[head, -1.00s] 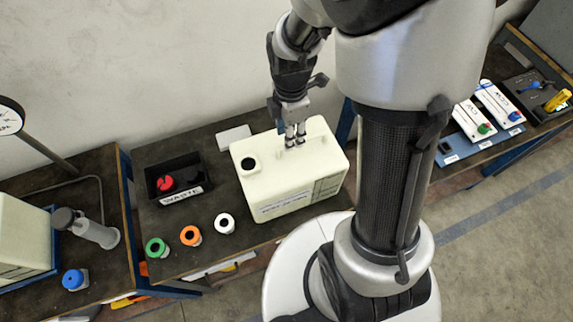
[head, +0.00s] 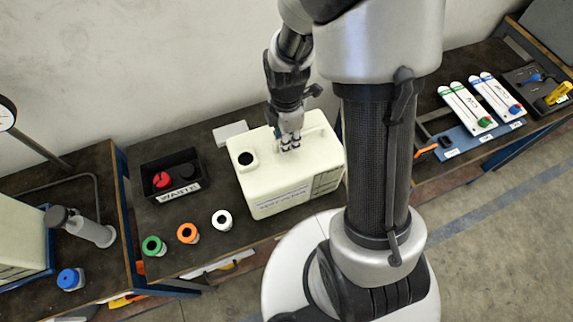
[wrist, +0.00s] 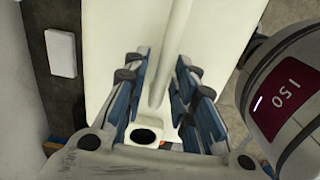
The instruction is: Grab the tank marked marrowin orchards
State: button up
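A cream tank (head: 265,178) with an open black-rimmed filler hole stands on the dark bench. A printed label is on its front, too small to read surely. My gripper (head: 290,148) points down at the tank's top, by its raised handle. In the wrist view, the tank's top (wrist: 110,45) fills the middle and the handle (wrist: 168,60) runs between the blue-padded fingers of my gripper (wrist: 165,90). The fingers are open, with a gap on both sides of the handle. Part of the handle is hidden by my gripper in the head view.
A black waste bin (head: 160,185) with a red cap stands left of the tank. Another cream tank (head: 22,235) is at far left. A white block (head: 230,131) lies behind the tank.

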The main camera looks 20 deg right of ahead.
grip_shut()
jog(key=shift+w+r, duration=0.1)
dwell(0.8)
